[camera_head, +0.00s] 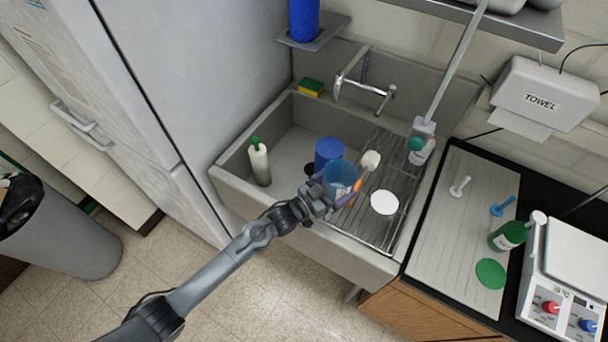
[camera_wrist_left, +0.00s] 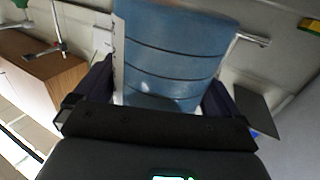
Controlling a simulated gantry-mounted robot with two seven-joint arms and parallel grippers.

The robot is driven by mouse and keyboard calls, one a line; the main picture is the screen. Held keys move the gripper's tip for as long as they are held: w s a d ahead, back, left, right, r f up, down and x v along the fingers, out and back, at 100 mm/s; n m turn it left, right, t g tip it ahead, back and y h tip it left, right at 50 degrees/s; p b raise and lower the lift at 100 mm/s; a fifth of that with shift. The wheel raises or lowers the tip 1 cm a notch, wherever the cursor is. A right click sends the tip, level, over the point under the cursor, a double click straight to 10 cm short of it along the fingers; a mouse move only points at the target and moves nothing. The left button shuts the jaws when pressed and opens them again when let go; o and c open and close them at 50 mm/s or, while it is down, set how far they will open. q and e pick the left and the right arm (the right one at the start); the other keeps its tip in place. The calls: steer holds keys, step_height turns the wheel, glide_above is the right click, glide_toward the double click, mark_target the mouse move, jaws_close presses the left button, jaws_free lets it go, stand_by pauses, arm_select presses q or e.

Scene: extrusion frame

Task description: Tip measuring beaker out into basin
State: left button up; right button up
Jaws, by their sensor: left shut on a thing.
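A translucent blue measuring beaker (camera_head: 340,172) is held over the grey basin (camera_head: 345,248), close to the left edge of its wire rack. My left gripper (camera_head: 330,194) reaches in over the basin's front rim and is shut on the beaker. In the left wrist view the beaker (camera_wrist_left: 175,50) fills the space between the two dark fingers (camera_wrist_left: 160,105), and dark ring marks show on its wall. I cannot tell what is inside it or exactly how far it is tilted. My right gripper is not in view.
A blue container (camera_head: 328,150) stands in the basin just behind the beaker. A white bottle with a green top (camera_head: 260,164) stands at the left. The wire rack (camera_head: 400,165) holds a white disc (camera_head: 384,202). The tap (camera_head: 362,92) is at the back. The basin's left floor is mostly clear.

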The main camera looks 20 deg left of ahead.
arm_select(q)
steer(key=shift+w+a+r, duration=0.1)
steer(key=shift+r, duration=0.1)
steer(key=shift+w+a+r+n, duration=0.15)
steer(key=shift+a+r+n, duration=0.15)
steer(key=shift+n, duration=0.6)
steer(key=shift+w+a+f+n+t+b, duration=0.25)
steer(key=shift+a+n+b, duration=0.2)
steer(key=shift+n, duration=0.55)
steer(key=shift+w+a+f+n+t+b, duration=0.15)
steer(key=shift+a+f+n+b, duration=0.25)
steer(key=shift+n, duration=0.6)
steer(key=shift+w+a+f+n+b, duration=0.15)
steer(key=shift+a+f+n+b, duration=0.15)
steer(key=shift+f+n+b, duration=0.25)
steer(key=shift+w+a+f+n+b, duration=0.1)
steer(key=shift+a+f+n+b, duration=0.3)
steer(key=shift+b, duration=0.2)
steer(key=shift+r+n, duration=0.1)
steer(key=shift+n, duration=0.85)
steer(key=shift+w+f, duration=0.1)
steer(key=shift+f, duration=0.1)
steer(key=shift+f+n+t+b, duration=0.2)
steer(key=shift+n+t+b, duration=0.2)
steer(key=shift+n, duration=0.6)
steer(key=shift+a+f+n, duration=0.1)
steer(key=shift+n, duration=0.5)
